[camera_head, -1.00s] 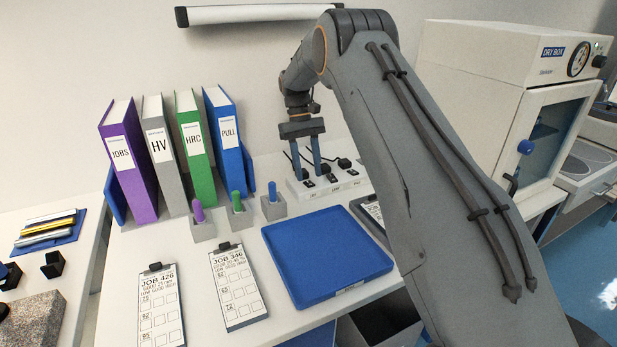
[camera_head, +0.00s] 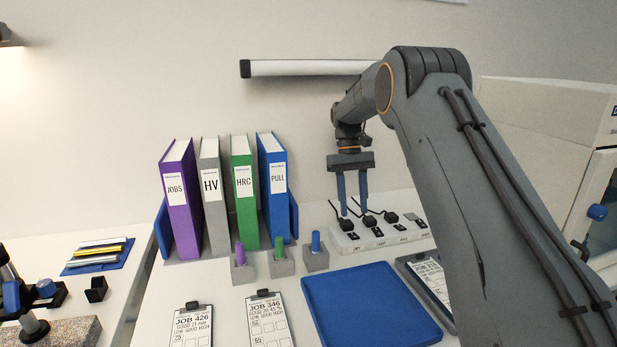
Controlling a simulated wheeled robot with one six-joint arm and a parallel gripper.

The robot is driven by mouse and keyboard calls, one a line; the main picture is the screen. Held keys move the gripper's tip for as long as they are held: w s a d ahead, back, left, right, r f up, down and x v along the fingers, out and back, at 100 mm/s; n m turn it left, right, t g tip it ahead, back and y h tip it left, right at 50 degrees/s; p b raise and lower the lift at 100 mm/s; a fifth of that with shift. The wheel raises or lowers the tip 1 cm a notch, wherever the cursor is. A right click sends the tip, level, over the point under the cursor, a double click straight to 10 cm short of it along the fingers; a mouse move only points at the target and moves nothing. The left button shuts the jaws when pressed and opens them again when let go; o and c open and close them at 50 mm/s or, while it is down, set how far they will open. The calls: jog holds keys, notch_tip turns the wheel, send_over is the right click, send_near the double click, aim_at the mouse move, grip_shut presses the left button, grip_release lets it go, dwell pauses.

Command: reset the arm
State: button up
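My gripper (camera_head: 352,194) hangs from my arm at the centre right of the head view, pointing down. Its two blue fingers are apart with a narrow gap between them, and I see nothing held. The fingertips are in front of or above the left end of a white power strip (camera_head: 345,242) with black plugs; I cannot tell whether they touch it. My arm's large grey link fills the right side of the view and hides part of the bench.
Purple, grey, green and blue binders (camera_head: 182,205) stand at the back. Small blocks with coloured pegs (camera_head: 316,255) sit in front. A blue tray (camera_head: 365,308) lies empty, with clipboards (camera_head: 268,322) beside it. A dry box (camera_head: 560,140) stands at right.

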jog(key=s+m+t, duration=0.1)
jog(key=s+t, duration=0.1)
jog(key=s, duration=1.6)
jog(key=shift+f+y, duration=0.3)
jog(key=s+f, duration=0.1)
jog(key=s, duration=0.5)
jog(key=s+f+t, duration=0.1)
jog(key=s, duration=0.5)
jog(key=s+f+m+t, duration=0.1)
jog(key=s+f, duration=0.1)
jog(key=s, duration=0.4)
jog(key=shift+s, duration=0.4)
jog(key=shift+c, duration=0.3)
